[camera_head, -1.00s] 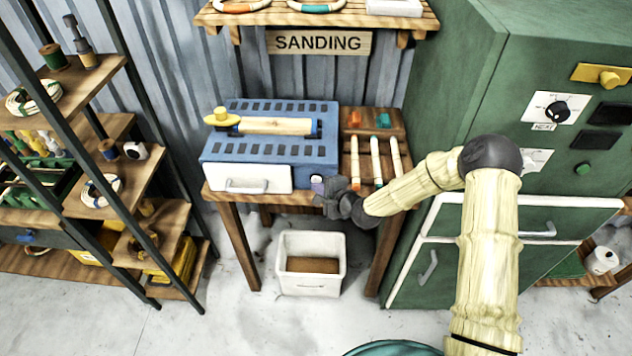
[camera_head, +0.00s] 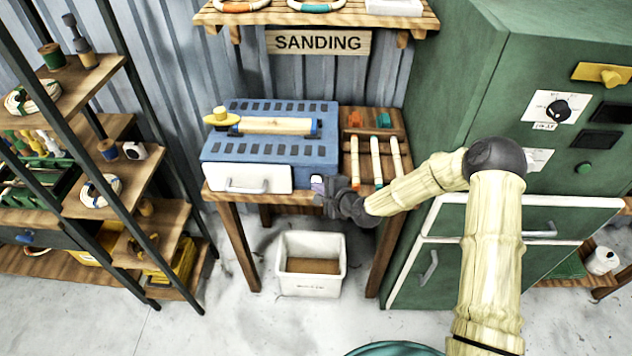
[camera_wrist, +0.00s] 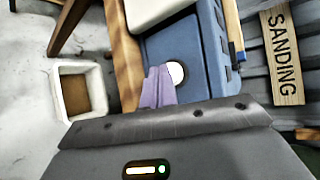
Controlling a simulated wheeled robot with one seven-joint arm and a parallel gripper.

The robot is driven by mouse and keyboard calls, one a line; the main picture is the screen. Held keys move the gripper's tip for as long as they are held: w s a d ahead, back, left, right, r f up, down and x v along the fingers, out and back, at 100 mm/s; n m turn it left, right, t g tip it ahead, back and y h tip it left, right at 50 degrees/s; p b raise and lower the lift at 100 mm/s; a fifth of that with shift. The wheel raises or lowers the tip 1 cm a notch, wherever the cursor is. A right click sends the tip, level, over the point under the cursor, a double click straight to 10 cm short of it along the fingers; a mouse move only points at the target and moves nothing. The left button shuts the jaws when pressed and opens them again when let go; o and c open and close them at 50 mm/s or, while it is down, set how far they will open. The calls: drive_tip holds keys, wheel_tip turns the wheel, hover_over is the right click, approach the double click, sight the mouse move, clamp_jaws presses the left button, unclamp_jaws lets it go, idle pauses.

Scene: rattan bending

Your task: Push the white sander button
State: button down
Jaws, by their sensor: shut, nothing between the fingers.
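The blue sander (camera_head: 270,148) stands on the wooden table under the SANDING sign. Its white button is hidden behind my gripper in the head view. In the wrist view the round white button (camera_wrist: 176,73) shows on the sander's blue front face (camera_wrist: 190,47), beside the fingertips. My gripper (camera_head: 318,185) is at the right end of the sander's front. In the wrist view its purple fingers (camera_wrist: 157,80) are shut together and empty, with the tips just left of the button and partly overlapping its edge. I cannot tell whether they touch it.
A white drawer front (camera_head: 250,178) with a handle is left of my gripper. Sanding sticks (camera_head: 376,160) lie on a wooden board to the right. A white bin (camera_head: 311,250) stands on the floor below. A green cabinet (camera_head: 445,100) closes off the right side.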

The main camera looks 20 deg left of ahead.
drive_tip(key=shift+s, duration=0.1)
drive_tip(key=s, duration=0.2)
drive_tip(key=s+d, duration=0.1)
drive_tip(key=s, duration=0.2)
drive_tip(key=shift+s+d, duration=0.2)
drive_tip(key=shift+s, duration=0.15)
